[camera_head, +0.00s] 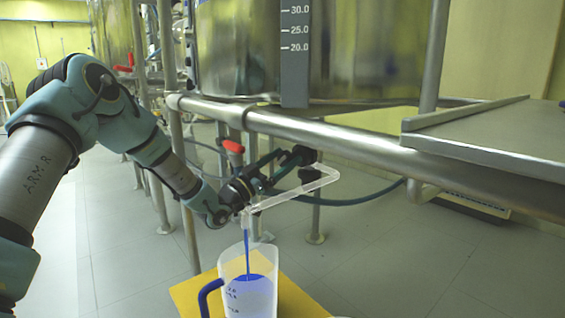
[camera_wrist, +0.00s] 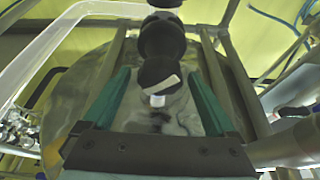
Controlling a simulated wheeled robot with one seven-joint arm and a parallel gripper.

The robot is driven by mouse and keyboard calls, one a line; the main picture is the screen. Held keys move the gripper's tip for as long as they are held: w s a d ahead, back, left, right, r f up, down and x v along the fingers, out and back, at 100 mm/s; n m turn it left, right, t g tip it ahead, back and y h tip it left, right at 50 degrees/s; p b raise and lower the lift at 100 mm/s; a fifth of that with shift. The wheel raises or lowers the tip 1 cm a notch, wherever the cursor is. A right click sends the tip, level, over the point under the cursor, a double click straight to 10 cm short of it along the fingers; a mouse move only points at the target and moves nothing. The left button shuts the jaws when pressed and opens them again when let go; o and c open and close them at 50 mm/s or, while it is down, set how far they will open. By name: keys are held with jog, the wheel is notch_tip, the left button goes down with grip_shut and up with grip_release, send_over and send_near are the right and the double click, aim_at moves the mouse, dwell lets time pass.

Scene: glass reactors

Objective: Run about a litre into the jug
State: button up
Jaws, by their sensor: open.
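The translucent jug (camera_head: 262,302) with a blue handle (camera_head: 206,298) stands below a clear outlet pipe (camera_head: 300,192). A thin stream of blue liquid (camera_head: 247,255) runs into it. Blue liquid shows inside, its surface near the upper printed marks, which are too small to read surely. My gripper (camera_head: 268,172) is beside the black valve body at the pipe, below a red handle (camera_head: 233,146). In the wrist view my gripper (camera_wrist: 158,88) has its two teal fingers spread apart, with a black valve part (camera_wrist: 162,50) between and beyond them. I cannot tell whether they touch it.
The jug stands on a yellow platform (camera_head: 295,298). A steel rail (camera_head: 330,138) crosses over my gripper, and a metal shelf (camera_head: 500,130) is at right. A green hose (camera_head: 355,199) runs behind.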

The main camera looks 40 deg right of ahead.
jog(key=c, duration=1.4)
jog(key=shift+m, duration=0.4)
jog(key=m+g+b, duration=0.2)
jog(key=m+g, duration=0.1)
jog(key=m, duration=0.1)
jog(key=shift+f+m+y, duration=0.15)
jog(key=shift+m+y, duration=0.25)
jog(key=shift+m+g+y+b, duration=0.4)
jog(key=shift+m+g, duration=0.1)
jog(key=shift+m, duration=0.8)
jog(key=shift+m+g+y+b, duration=0.3)
jog(key=shift+m+g+b, duration=0.15)
jog(key=shift+m, duration=0.85)
jog(key=shift+g, duration=0.25)
jog(key=o, duration=1.4)
jog(key=shift+s, duration=0.1)
